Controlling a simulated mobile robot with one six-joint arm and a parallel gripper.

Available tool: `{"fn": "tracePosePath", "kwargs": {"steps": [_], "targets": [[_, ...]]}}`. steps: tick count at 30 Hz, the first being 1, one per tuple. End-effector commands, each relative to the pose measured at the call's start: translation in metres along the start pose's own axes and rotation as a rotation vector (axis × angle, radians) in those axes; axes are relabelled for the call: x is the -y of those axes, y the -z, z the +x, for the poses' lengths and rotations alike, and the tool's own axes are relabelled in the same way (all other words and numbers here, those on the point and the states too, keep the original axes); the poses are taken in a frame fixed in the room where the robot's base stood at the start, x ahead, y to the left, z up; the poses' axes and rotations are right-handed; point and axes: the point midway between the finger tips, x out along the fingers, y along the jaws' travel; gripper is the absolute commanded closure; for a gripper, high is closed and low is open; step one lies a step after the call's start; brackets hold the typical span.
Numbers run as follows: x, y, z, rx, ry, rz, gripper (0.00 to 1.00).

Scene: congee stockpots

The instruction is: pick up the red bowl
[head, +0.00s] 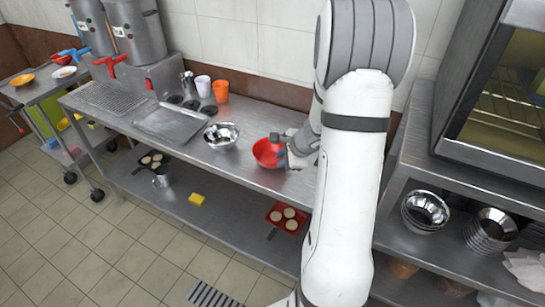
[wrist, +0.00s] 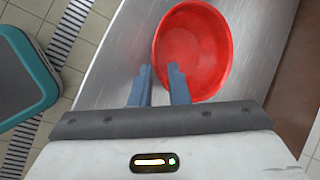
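The red bowl (head: 265,154) stands upright on the steel counter, near its front edge. In the wrist view the bowl (wrist: 200,45) looks empty. My gripper (head: 284,151) is at the bowl's right side in the head view, partly covering it. In the wrist view my gripper (wrist: 160,72) has its two blue-grey fingers apart. One fingertip is outside the rim and the other overlaps the bowl's inside, with the near rim between them. I cannot tell whether either finger touches the rim.
A metal bowl (head: 221,136) stands left of the red bowl, with a tray (head: 171,123) further left. White (head: 203,86) and orange (head: 221,91) cups stand at the back. An oven (head: 500,95) is at right. A teal-edged surface (wrist: 25,80) shows in the wrist view.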

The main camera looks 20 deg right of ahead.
Motion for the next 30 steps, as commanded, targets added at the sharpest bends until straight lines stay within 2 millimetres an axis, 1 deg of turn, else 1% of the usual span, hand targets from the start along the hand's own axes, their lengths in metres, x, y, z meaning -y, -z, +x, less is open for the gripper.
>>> {"fn": "tracePosePath", "kwargs": {"steps": [1,5,10,13,16,22,27,30], "targets": [[-0.001,0.0,0.007,0.001,-0.003,0.0,0.85],[-0.002,0.001,0.02,0.0,-0.003,-0.001,0.85],[-0.004,0.003,0.045,0.001,-0.003,-0.003,0.85],[-0.003,0.003,0.055,0.001,-0.002,-0.003,0.85],[-0.003,0.003,0.059,0.0,-0.001,-0.003,0.85],[-0.003,0.003,0.059,0.0,0.0,-0.003,0.85],[-0.003,0.003,0.058,0.0,0.0,-0.003,0.99],[-0.003,0.003,0.058,0.0,0.0,-0.003,1.0]]}}
